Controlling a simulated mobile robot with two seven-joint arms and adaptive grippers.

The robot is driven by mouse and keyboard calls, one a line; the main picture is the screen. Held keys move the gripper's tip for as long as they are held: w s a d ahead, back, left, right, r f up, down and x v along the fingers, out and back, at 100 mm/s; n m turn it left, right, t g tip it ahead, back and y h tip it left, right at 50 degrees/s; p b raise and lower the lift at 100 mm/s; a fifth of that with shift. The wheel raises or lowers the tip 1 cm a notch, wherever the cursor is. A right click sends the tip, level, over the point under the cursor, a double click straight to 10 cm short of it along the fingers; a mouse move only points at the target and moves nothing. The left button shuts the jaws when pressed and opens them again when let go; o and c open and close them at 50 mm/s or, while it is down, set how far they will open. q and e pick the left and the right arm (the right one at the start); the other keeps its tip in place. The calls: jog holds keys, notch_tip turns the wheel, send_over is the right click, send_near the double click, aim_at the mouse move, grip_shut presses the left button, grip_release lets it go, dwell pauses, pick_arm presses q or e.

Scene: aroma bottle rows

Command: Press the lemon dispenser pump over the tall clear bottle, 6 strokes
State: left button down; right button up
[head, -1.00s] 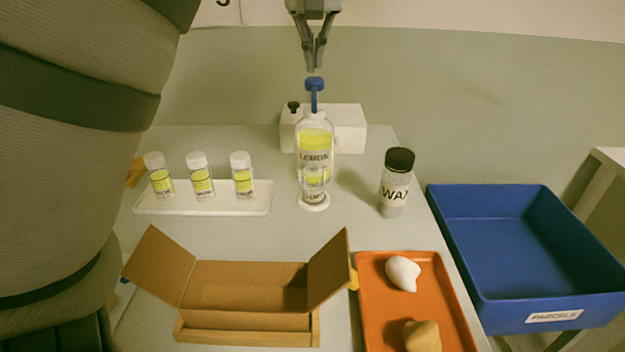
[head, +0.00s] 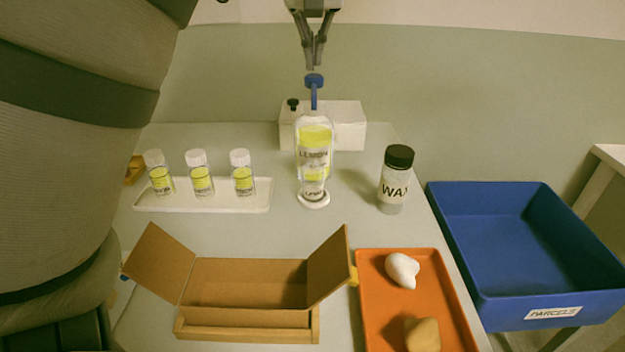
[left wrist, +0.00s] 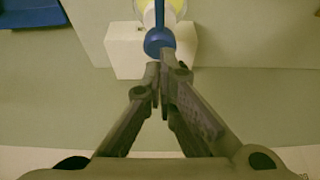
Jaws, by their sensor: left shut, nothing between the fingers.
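The lemon dispenser (head: 314,140) stands on the table, a clear bottle with yellow liquid, a LEMON label and a blue pump head (head: 314,80) on top. A clear bottle shape with a white round base (head: 313,199) shows at its foot, overlapping it in view; I cannot tell the two outlines apart fully. My left gripper (head: 314,66) is shut and empty, its fingertips just above the blue pump head. In the left wrist view the fingertips (left wrist: 160,66) are close to the pump head (left wrist: 158,40); contact is unclear. My right gripper is not in view.
A white box (head: 350,126) stands behind the dispenser. Several small capped bottles stand on a white tray (head: 205,208) at left. A WAX jar (head: 394,180) is at right. An open cardboard box (head: 245,285), an orange tray (head: 375,320) and a blue bin (head: 530,300) lie nearer.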

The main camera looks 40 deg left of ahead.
aim_at(314, 76)
pick_arm(q)
jog(key=shift+f, duration=0.1)
dwell(0.3)
jog(key=shift+f, duration=1.5)
jog(key=shift+r, duration=1.5)
jog(key=shift+f, duration=0.1)
jog(key=shift+f, duration=1.4)
jog(key=shift+r, duration=1.45)
